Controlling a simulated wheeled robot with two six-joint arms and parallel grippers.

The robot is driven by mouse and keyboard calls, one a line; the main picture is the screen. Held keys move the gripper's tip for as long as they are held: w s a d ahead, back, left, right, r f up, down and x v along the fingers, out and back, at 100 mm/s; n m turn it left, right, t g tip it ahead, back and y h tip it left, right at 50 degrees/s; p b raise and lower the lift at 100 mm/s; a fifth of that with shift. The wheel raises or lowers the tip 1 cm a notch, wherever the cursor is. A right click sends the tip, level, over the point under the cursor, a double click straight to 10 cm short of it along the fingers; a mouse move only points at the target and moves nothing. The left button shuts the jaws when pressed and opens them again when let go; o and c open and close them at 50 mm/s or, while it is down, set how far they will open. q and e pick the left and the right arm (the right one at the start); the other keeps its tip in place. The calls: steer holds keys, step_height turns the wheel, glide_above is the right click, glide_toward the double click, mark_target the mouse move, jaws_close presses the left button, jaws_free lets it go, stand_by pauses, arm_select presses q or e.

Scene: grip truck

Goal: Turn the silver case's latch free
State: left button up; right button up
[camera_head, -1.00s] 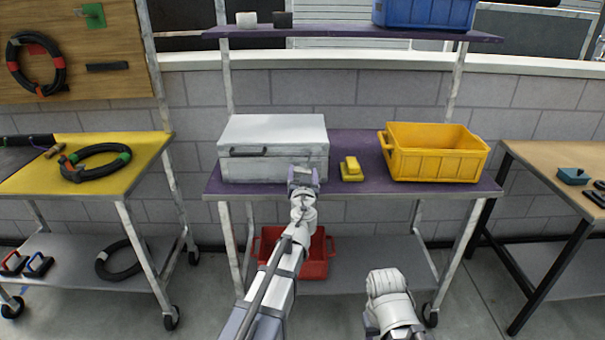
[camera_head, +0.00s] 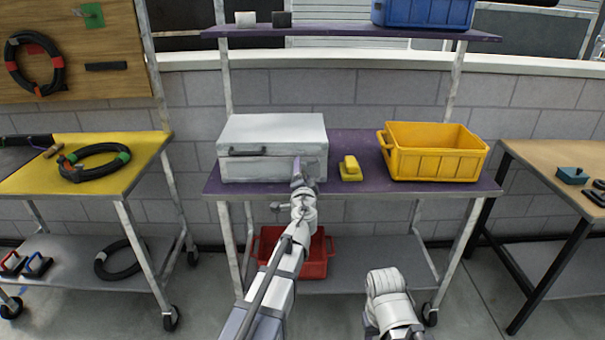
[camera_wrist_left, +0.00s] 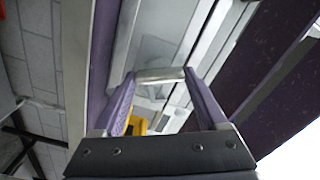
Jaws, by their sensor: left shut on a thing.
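The silver case (camera_head: 272,133) sits closed on the left part of the purple shelf, with a dark handle (camera_head: 242,152) on its front. My left gripper (camera_head: 297,166) is at the right part of the case's front and hides the latch in the head view. In the left wrist view, the two purple fingers of my left gripper (camera_wrist_left: 160,80) are shut on a small pale metal bar, the latch (camera_wrist_left: 160,74), at their tips. My right gripper is not in view; only part of my right arm shows at the bottom of the head view.
A yellow block-like object (camera_head: 350,169) lies right of the case, close to my left gripper. A yellow crate (camera_head: 438,165) stands farther right on the purple shelf (camera_head: 370,187). A red crate (camera_head: 316,262) is on the lower shelf. A yellow-topped cart (camera_head: 125,175) stands left.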

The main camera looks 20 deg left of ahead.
arm_select(q)
steer(key=m, duration=0.5)
steer(key=shift+f, duration=0.1)
steer(key=shift+d, duration=0.1)
stand_by(0.6)
steer(key=o, duration=1.3)
steer(key=v, duration=0.7)
steer(key=shift+s, duration=0.4)
steer(key=shift+d, duration=0.1)
